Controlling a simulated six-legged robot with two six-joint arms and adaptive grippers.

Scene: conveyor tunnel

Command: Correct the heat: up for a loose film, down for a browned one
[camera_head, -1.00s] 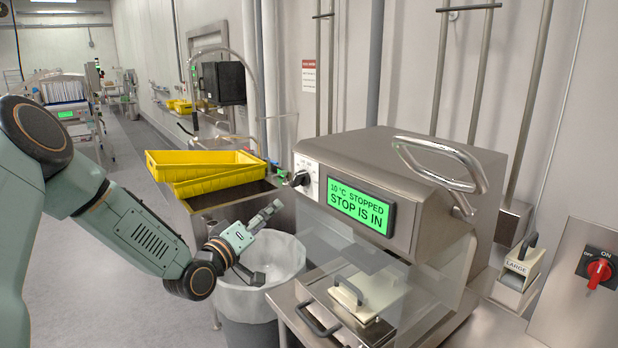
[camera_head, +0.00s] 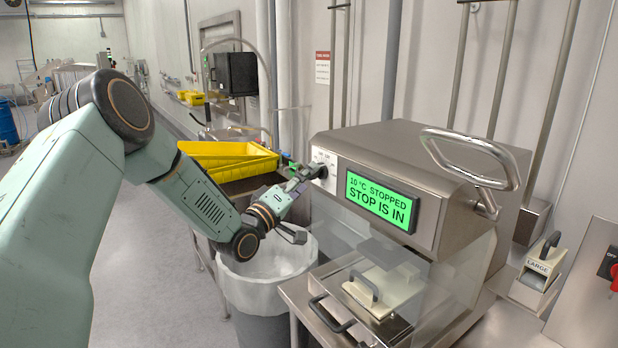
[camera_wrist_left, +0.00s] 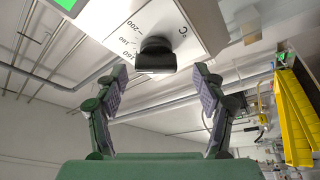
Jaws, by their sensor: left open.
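The grey steel sealing machine (camera_head: 400,150) stands at the right of the head view. Its green screen (camera_head: 382,201) reads "10 °C STOPPED" and "STOP IS IN". The black heat knob (camera_head: 322,171) is on a white dial plate left of the screen. In the left wrist view the knob (camera_wrist_left: 156,55) sits ahead, beside a scale marked in °C. My left gripper (camera_head: 303,205) is open and empty in front of the machine. In the wrist view its fingertips (camera_wrist_left: 160,76) lie either side of the knob, without visible contact. No film is clearly visible.
A bin with a white liner (camera_head: 265,262) stands below my left gripper. Yellow crates (camera_head: 228,157) are behind it. A curved lever handle (camera_head: 470,160) tops the machine. A block marked LARGE (camera_head: 541,262) and a red switch (camera_head: 614,278) are at right.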

